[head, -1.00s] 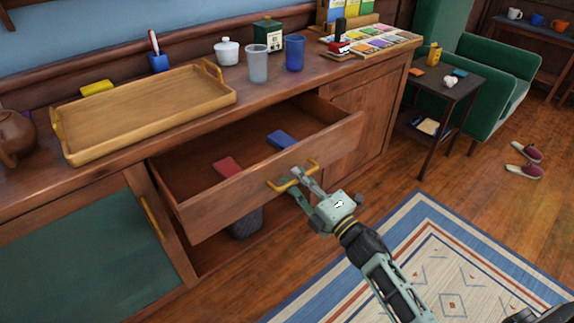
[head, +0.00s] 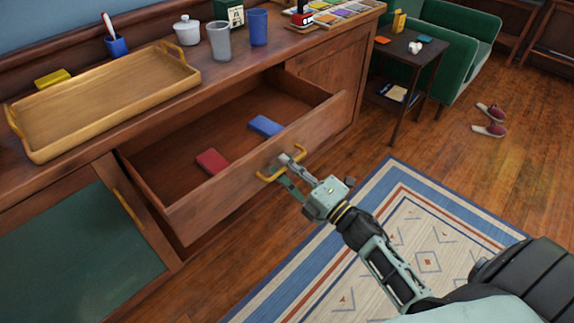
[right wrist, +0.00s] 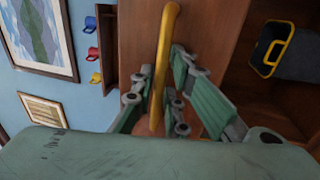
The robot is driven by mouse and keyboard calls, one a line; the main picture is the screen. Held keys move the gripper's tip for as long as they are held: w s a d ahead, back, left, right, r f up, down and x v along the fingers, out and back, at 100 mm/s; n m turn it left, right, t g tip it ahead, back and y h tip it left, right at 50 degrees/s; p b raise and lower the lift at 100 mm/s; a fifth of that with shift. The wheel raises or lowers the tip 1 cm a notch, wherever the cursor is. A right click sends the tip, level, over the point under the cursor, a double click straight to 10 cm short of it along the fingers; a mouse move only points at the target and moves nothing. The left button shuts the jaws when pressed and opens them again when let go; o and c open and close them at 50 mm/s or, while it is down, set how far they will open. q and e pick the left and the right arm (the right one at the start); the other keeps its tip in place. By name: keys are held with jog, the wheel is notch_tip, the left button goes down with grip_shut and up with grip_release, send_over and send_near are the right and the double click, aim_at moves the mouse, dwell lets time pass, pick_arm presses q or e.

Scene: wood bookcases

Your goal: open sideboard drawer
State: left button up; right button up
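The sideboard (head: 300,72) has a wide wooden drawer (head: 220,192) pulled well out, with its inside showing. A yellow bar handle (head: 268,178) is on the drawer front. My right gripper (head: 284,171) is at this handle, with its fingers apart on either side of it. In the right wrist view the yellow handle (right wrist: 168,40) runs between the spread fingers (right wrist: 163,72), with some gap beside it. My left gripper is not in view.
The drawer holds a red book (head: 212,161) and a blue book (head: 265,126). A wooden tray (head: 100,100), a grey cup (head: 219,42) and a blue cup (head: 258,28) stand on top. A small side table (head: 410,48) stands at the right. Rug (head: 365,215) and floor lie in front.

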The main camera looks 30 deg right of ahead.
jog(key=shift+o, duration=1.3)
jog(key=v, duration=1.2)
jog(key=shift+f, duration=0.1)
